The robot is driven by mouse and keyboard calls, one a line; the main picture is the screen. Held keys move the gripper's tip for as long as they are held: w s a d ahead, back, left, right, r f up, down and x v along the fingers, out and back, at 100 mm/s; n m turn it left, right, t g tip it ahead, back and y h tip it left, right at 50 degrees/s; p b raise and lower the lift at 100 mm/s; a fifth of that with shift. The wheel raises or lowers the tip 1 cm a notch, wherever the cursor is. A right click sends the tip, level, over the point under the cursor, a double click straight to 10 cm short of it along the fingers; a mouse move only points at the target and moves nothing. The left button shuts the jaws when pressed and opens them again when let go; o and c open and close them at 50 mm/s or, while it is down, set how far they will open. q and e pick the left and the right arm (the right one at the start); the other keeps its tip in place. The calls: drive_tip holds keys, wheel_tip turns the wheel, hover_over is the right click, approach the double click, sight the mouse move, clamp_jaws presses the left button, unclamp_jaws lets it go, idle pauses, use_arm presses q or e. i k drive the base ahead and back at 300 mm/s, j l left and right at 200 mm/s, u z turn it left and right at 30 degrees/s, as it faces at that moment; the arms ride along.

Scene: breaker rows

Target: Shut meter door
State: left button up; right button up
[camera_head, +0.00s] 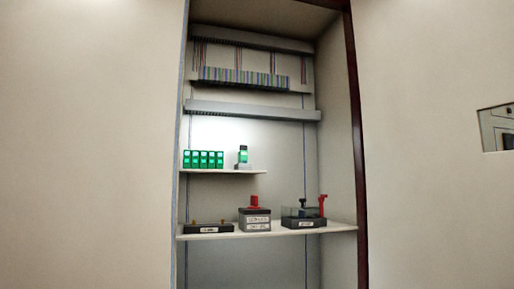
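A tall open cabinet (240,265) stands ahead of me, its inside showing. A dark red-brown strip (359,160) runs down its right edge. I cannot pick out a meter door for certain. A small dark-framed panel or opening (497,127) is in the wall at the far right, cut off by the picture edge; I cannot tell what it is. Neither of my grippers is in view.
A lower shelf (270,233) holds a dark base, a grey block with a red top (254,214) and a dark unit with a red lever (323,205). A shorter shelf (220,172) holds several green units (204,160). Rails and wires sit above.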

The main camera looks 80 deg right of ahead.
sight(440, 207)
drive_tip(key=k+l+z, duration=0.15)
drive_tip(key=z, duration=0.3)
drive_tip(key=k+l+z, duration=0.2)
drive_tip(key=z, duration=0.25)
drive_tip(key=k+l+z, duration=0.25)
drive_tip(key=l+z, duration=0.3)
drive_tip(key=l, duration=0.15)
drive_tip(key=k+l+z, duration=0.1)
drive_tip(key=l, duration=0.25)
drive_tip(key=k+l+z, duration=0.1)
drive_tip(key=l, duration=0.3)
drive_tip(key=k+l, duration=0.1)
drive_tip(key=l, duration=0.65)
drive_tip(key=k+l, duration=0.15)
drive_tip(key=l, duration=0.25)
